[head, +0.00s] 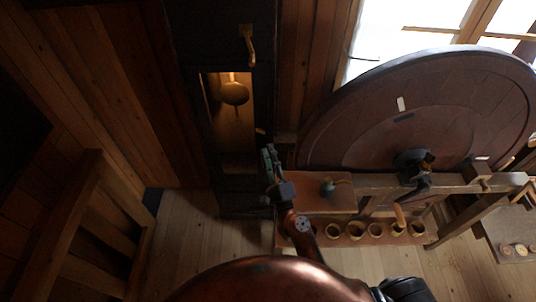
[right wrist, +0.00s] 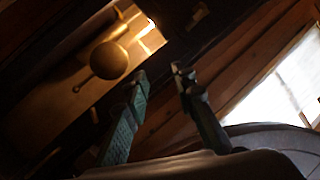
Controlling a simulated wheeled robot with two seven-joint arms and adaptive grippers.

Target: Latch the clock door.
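The tall dark clock case (head: 222,40) stands at the upper middle of the head view. A lit window in its front shows a round brass pendulum bob (head: 235,93); the bob also shows in the right wrist view (right wrist: 110,60). A brass hook-shaped fitting (head: 248,46) sits above the window. A small brass piece (head: 261,131) shows at the window's lower right. I cannot tell whether the door is fully closed. My right gripper (head: 267,151) is in front of the case, below and right of the window. In the right wrist view its fingers (right wrist: 160,79) are apart with nothing between them.
A large dark wooden wheel (head: 450,110) stands at the right, with a bench (head: 345,200) before it. Several small cups (head: 355,231) line the bench's front. A wooden railing (head: 88,220) is at the left. The floor (head: 187,235) between is clear.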

